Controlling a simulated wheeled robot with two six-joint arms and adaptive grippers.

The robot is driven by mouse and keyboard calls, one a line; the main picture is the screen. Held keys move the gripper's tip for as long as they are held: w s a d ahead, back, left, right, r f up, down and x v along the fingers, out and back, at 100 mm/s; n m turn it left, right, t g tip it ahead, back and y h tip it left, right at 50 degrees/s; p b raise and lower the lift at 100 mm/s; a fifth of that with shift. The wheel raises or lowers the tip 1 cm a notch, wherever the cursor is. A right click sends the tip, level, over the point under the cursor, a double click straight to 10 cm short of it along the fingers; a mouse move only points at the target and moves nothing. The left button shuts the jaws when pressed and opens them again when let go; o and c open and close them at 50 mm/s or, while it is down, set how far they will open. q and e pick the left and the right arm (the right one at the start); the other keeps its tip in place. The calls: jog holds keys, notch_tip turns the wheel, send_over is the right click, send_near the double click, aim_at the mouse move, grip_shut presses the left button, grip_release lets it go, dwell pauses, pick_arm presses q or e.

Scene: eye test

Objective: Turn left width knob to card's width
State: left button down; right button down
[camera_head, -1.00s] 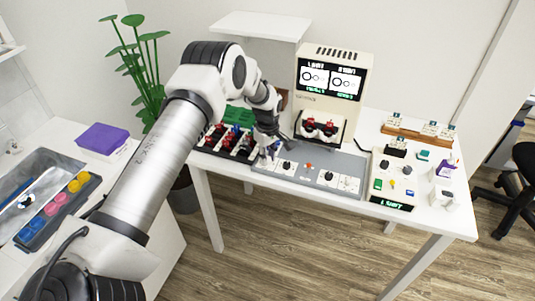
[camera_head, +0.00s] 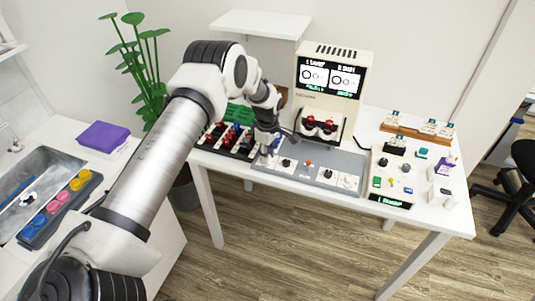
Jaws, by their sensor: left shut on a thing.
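The grey control panel (camera_head: 308,173) lies along the table's front edge, with black knobs on pale plates, one left of centre (camera_head: 286,162) and one to the right (camera_head: 327,174). My left arm reaches in from the left, and my left gripper (camera_head: 268,147) is down at the panel's left end. It is shut on what looks like the left width knob, which the fingers hide. The beige machine (camera_head: 333,83) behind the panel has a screen (camera_head: 330,78) with two ring pictures; its text is too small to read. My right gripper is not in view.
A rack of red and dark items (camera_head: 232,140) stands just left of the gripper. A box with buttons and a green display (camera_head: 389,201) stands right of the panel. Small cards stand on a wooden holder (camera_head: 405,134) at the back right.

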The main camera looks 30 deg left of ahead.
pick_arm(q)
jog(key=c, duration=0.9)
grip_release()
jog(key=shift+c, duration=0.2)
notch_tip(320, 180, up, 8)
jog(key=shift+s+f, duration=0.1)
